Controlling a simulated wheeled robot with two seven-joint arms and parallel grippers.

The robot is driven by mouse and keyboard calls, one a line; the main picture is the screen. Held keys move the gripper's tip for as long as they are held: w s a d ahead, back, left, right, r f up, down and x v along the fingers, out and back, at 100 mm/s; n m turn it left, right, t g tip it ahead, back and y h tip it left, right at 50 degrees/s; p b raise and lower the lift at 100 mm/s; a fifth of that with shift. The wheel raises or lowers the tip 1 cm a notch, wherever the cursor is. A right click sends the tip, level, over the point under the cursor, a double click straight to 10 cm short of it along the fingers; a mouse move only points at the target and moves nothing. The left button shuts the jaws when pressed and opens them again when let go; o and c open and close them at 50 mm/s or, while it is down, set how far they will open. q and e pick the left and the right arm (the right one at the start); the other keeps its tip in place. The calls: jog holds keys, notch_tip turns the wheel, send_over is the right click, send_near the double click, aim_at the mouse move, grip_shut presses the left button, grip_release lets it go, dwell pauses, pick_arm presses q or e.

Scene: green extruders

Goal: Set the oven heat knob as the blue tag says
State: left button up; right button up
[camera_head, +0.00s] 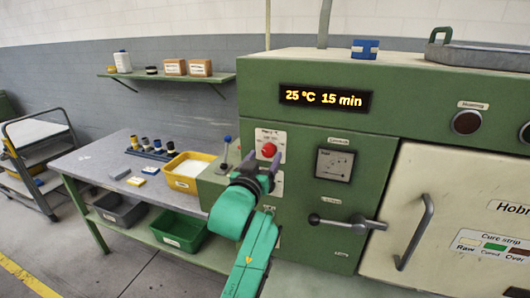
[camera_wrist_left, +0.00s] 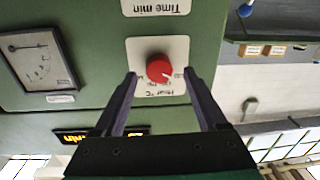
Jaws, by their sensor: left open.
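The red heat knob (camera_head: 269,150) sits on a white plate on the green oven front. It also shows in the left wrist view (camera_wrist_left: 159,69), on the plate marked "Heat °C". My left gripper (camera_head: 265,161) is open in front of the knob, with its dark fingertips to either side of it; contact cannot be told. The oven display (camera_head: 325,98) reads 25 °C 15 min. A blue object (camera_head: 366,49) with a pale marking stands on the oven top; whether it is the blue tag, and what it says, cannot be read. My right gripper is out of view.
A "Time min" plate (camera_wrist_left: 157,7) neighbours the heat plate. A dial gauge (camera_head: 335,165) and lever handle (camera_head: 345,222) lie to the right. A blue-knobbed lever (camera_head: 227,140) and yellow tray (camera_head: 188,172) are on the left.

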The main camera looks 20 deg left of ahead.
pick_arm(q)
jog(key=shift+w+d, duration=0.1)
jog(key=shift+w, duration=0.55)
jog(key=shift+s, duration=0.1)
grip_shut()
